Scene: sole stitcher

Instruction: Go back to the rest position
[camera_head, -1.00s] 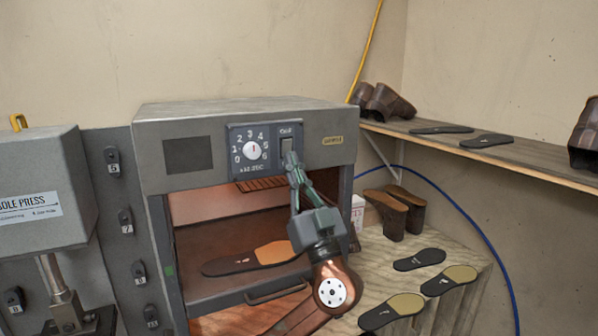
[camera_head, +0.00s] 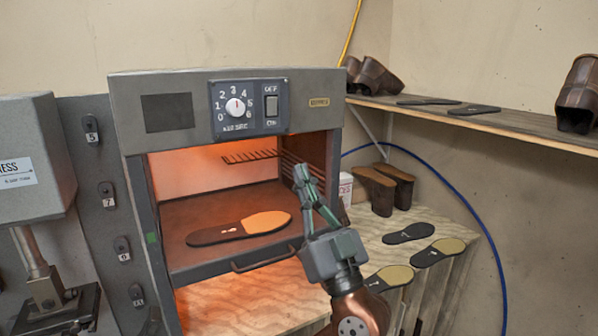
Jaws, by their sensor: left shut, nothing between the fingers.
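My left gripper (camera_head: 302,176) is shut and empty, in front of the right side of the oven opening, below the control panel. Its arm shows at the bottom, right of the middle. The grey oven (camera_head: 325,120) stands open and its inside glows orange. The panel carries a dial (camera_head: 235,107) and an OFF/ON switch (camera_head: 271,106). My gripper is apart from the switch. My right gripper is not in view.
Several soles (camera_head: 409,233) and a pair of brown boots (camera_head: 382,188) are on the wooden bench to the right. A shelf (camera_head: 535,130) with shoes runs along the right wall. The sole press (camera_head: 35,160) stands at the left.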

